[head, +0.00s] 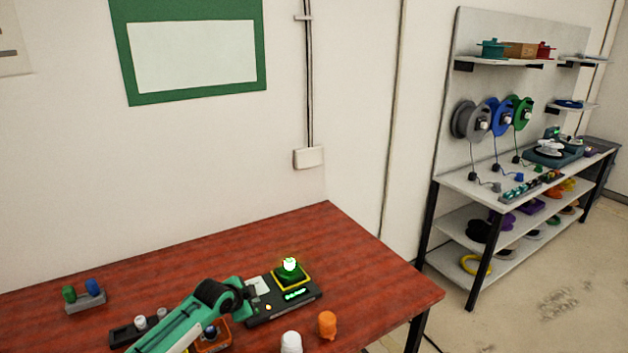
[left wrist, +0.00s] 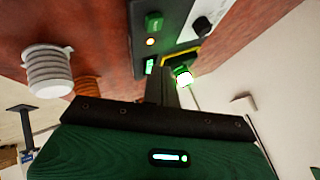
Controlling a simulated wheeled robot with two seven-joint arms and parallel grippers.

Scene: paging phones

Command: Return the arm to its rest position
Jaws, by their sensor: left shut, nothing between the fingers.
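My left arm, green with black joints, reaches in from the bottom left of the head view. Its gripper (head: 248,296) is at the left side of a dark paging device (head: 284,308) on the red table. In the left wrist view the gripper (left wrist: 163,78) is shut and empty, its fingers pointing toward the device (left wrist: 148,38). The device has a glowing green-white light (head: 290,265) on a yellow-edged base and a lit green display. The light also shows beside the fingertips in the left wrist view (left wrist: 184,77). I cannot tell whether the fingers touch the device. My right gripper is not in view.
A white ribbed piece (head: 291,342) and an orange one (head: 327,324) stand near the table's front. A grey holder (head: 86,301) with green and blue pieces is at left. The red table (head: 370,270) is clear at its right end. A shelf rack (head: 470,185) stands beyond.

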